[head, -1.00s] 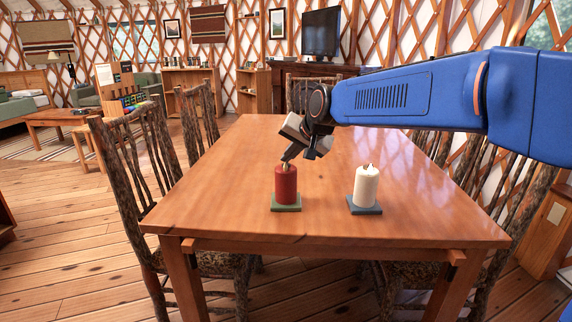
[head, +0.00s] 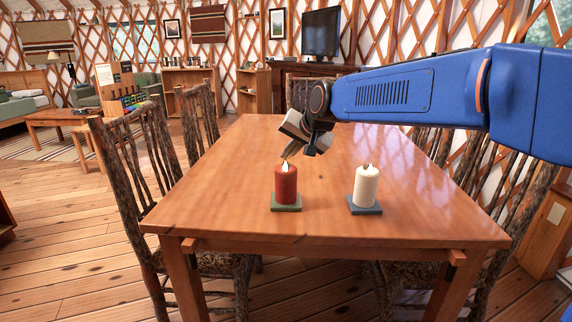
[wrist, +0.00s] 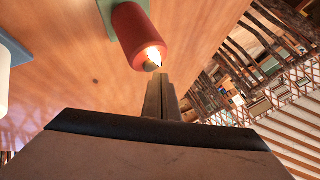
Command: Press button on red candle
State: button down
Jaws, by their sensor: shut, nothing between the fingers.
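The red candle (head: 286,185) stands upright on a green square base (head: 286,208) on the wooden table. Its flame tip glows. No separate button can be made out. My gripper (head: 288,155) is shut and empty, just above and behind the candle's top, and looks slightly apart from it. In the wrist view the red candle (wrist: 138,36) has a bright, lit tip, and my shut fingertips (wrist: 157,77) are close to it. The white candle (head: 366,186) stands on a dark blue-grey base (head: 365,206) to the right, its flame tip unlit.
The wooden table (head: 230,215) is otherwise clear. Rustic branch chairs stand around it, one at the left (head: 130,150) and others along the right side. A TV (head: 320,34) stands on a cabinet at the back.

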aim_at(288, 165)
jog(key=shift+r, duration=3)
jog(key=s+d+f+h, duration=0.1)
jog(key=s+d+f, duration=0.2)
jog(key=s+d, duration=0.65)
jog(key=s+d+f+g+h, duration=0.1)
jog(key=s+d+f, duration=0.5)
jog(key=s, duration=0.3)
jog(key=s+d+f+n+g+h, duration=0.1)
jog(key=s+d+f, duration=0.6)
jog(key=s+d, duration=0.2)
jog(key=s+d+f+n+h, duration=0.1)
jog(key=s+d+f+h, duration=0.1)
jog(key=s+d+f, duration=0.5)
jog(key=s, duration=0.4)
jog(key=shift+d+f+g, duration=0.15)
jog(key=shift+f+g, duration=0.1)
jog(key=shift+g, duration=0.15)
jog(key=shift+s, duration=0.1)
